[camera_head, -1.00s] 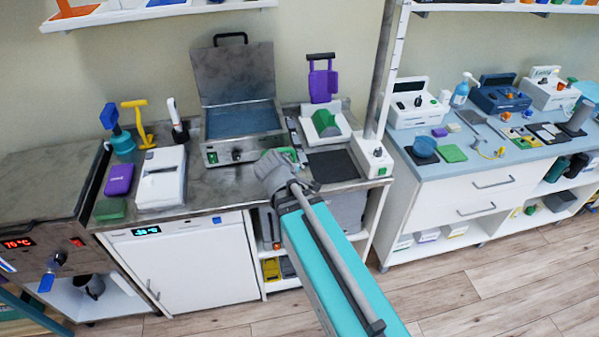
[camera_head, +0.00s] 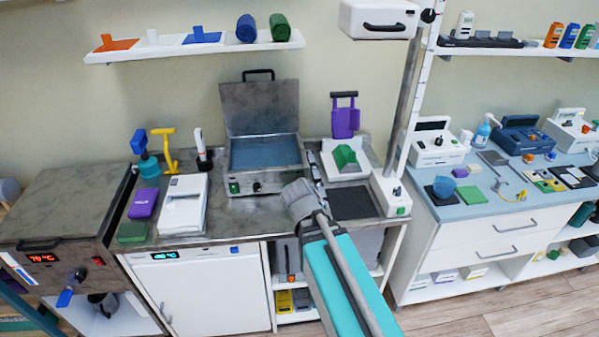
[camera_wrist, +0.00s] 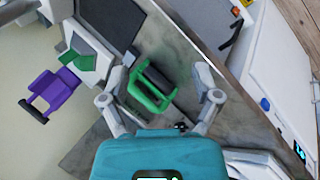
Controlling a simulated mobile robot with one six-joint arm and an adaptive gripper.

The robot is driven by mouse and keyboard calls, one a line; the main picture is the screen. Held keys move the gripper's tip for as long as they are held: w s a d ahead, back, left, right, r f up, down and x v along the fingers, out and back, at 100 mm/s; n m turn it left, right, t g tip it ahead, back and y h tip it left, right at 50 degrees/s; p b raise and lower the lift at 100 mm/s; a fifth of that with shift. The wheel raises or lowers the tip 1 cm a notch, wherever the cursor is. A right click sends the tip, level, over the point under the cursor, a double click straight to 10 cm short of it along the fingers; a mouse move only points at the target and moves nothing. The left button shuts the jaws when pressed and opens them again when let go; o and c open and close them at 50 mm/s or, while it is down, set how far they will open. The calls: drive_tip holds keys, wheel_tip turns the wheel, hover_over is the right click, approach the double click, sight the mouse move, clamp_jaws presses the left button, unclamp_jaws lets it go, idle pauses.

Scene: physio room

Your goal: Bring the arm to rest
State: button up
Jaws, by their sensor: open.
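My arm, with a teal link (camera_head: 340,285), reaches up from the lower right in the head view to the steel counter (camera_head: 245,215). Its grey wrist end (camera_head: 300,197) is over the counter, left of a black mat (camera_head: 353,203); the fingers are hidden there. In the wrist view my gripper (camera_wrist: 158,97) is open, with its two grey fingers wide apart. A green item with a dark grey bar (camera_wrist: 150,92) shows between the fingers and seems clear of both. Whether it lies at fingertip height I cannot tell.
A steel water bath (camera_head: 262,180) with a raised lid stands behind the wrist. A wall shelf (camera_head: 190,48) is above. Floor (camera_head: 520,315) shows at lower right.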

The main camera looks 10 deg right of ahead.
drive_tip(key=s+a+f+m+g+y, duration=0.2)
drive_tip(key=s+m+g+y, duration=0.2)
drive_tip(key=s+m, duration=0.2)
drive_tip(key=shift+s+f+m+y, duration=0.4)
drive_tip(key=shift+s, duration=0.4)
drive_tip(key=shift+d, duration=0.1)
idle(0.4)
